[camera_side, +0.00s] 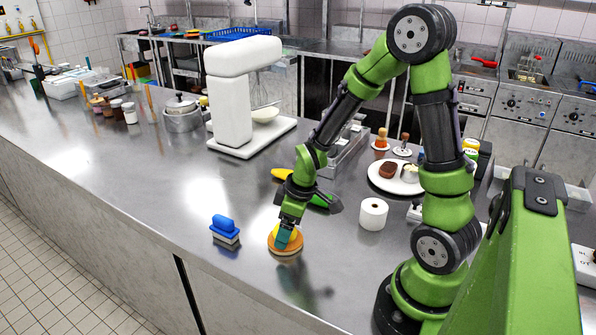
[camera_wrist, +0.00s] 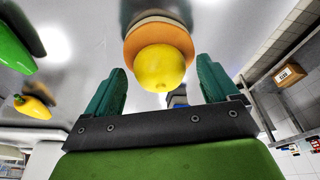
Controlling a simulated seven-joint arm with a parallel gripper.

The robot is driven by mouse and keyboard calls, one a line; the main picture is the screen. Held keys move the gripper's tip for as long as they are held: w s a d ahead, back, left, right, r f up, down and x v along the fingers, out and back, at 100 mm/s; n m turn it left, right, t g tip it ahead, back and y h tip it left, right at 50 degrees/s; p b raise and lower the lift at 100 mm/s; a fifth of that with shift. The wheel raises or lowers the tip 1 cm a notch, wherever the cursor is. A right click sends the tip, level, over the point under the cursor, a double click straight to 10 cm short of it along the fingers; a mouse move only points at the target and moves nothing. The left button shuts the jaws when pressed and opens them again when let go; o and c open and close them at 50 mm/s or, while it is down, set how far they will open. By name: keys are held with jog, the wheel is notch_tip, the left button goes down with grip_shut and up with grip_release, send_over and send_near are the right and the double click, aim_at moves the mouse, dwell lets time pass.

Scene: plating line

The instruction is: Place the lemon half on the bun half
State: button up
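The bun half (camera_side: 285,247) lies on the steel counter near its front edge, orange-brown in the side view. It also shows in the wrist view (camera_wrist: 147,29). The yellow lemon half (camera_wrist: 160,68) rests against the bun half's face in the wrist view and appears to sit on it, slightly off its middle. In the side view the lemon is mostly hidden by my fingers. My gripper (camera_wrist: 161,70) is open, with its teal fingers on either side of the lemon and a visible gap at each side. In the side view my gripper (camera_side: 286,238) is low, right at the bun half.
A blue-handled brush (camera_side: 223,231) stands left of the bun. A yellow pepper (camera_side: 281,173) and green pepper (camera_side: 321,201) lie behind my gripper. The counter's left front is clear.

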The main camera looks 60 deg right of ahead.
jog(key=a+v, duration=0.1)
jog(key=v, duration=1.1)
jog(key=s+a+r+m+t+y, duration=0.1)
jog(key=s+a+r+m+t, duration=0.3)
jog(key=r, duration=0.6)
jog(key=s+a+m, duration=0.2)
jog(key=a+m, duration=0.1)
jog(key=a, duration=0.1)
jog(key=shift+s+m, duration=0.2)
jog(key=shift+m, duration=0.2)
